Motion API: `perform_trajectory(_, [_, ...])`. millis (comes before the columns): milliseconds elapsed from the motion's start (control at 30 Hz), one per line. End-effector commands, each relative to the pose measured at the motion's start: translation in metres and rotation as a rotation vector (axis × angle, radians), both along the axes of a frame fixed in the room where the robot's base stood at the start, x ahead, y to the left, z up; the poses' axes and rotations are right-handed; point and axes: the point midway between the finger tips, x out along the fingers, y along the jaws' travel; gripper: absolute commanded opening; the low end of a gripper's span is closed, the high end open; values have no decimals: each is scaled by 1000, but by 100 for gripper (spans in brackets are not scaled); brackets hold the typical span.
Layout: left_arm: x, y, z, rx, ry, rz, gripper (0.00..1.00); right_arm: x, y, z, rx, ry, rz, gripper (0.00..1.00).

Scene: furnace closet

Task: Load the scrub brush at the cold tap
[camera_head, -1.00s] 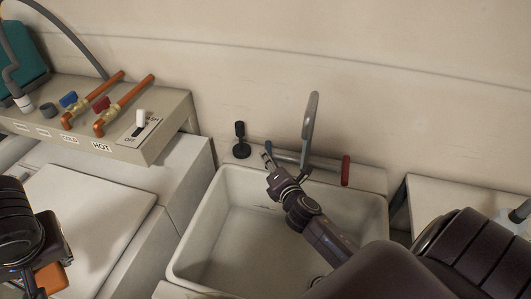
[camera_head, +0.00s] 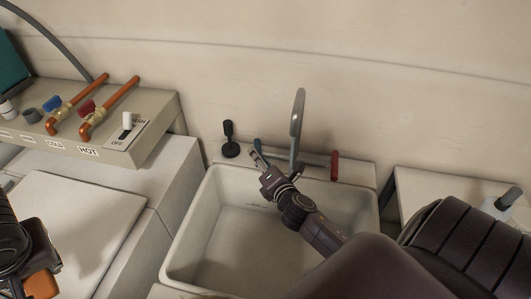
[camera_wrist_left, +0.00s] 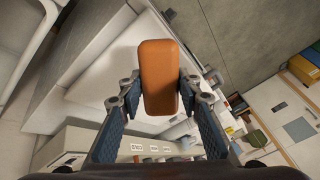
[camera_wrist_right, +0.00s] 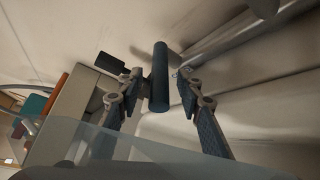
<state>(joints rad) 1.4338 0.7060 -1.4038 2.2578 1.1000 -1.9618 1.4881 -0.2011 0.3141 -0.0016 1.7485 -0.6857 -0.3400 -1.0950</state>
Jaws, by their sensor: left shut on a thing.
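The scrub brush (camera_wrist_left: 160,65) shows as an orange block between the fingers of my left gripper (camera_wrist_left: 159,88), which is shut on it. No bristles show. In the head view the orange brush (camera_head: 40,285) is at the lower left, partly hidden by my arm. The cold tap's blue handle (camera_wrist_right: 160,80) is a dark cylinder between the fingers of my right gripper (camera_wrist_right: 158,88), with small gaps at its sides. My right gripper (camera_head: 256,160) reaches over the sink to the handle left of the grey spout (camera_head: 297,118). The red hot handle (camera_head: 334,165) is right of the spout.
The white sink basin (camera_head: 172,258) is under my right arm. A black stand (camera_head: 229,140) is on its back ledge, left of the tap. A COLD/HOT panel (camera_head: 155,115) with copper pipes is at the left. A white lid (camera_head: 80,215) lies in front of it. A sprayer bottle (camera_head: 503,205) is at the right.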

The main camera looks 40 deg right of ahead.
Motion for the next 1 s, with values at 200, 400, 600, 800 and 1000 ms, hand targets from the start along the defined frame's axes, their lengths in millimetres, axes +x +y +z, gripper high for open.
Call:
perform_trajectory(200, [0, 0, 0, 0, -1, 0, 13, -41, 10, 7, 2, 4, 1, 34])
perform_trajectory(400, [0, 0, 0, 0, -1, 0, 13, -78, 19, 16, 2, 3, 0, 34])
perform_trajectory(600, [0, 0, 0, 0, 0, 0, 13, -100, 24, 21, 1, 2, 0, 34])
perform_trajectory(800, [0, 0, 0, 0, 0, 0, 13, -105, 25, 24, 0, 1, -1, 34])
perform_trajectory(1000, [0, 0, 0, 0, 0, 0, 13, -105, 25, 23, 0, 0, 0, 34])
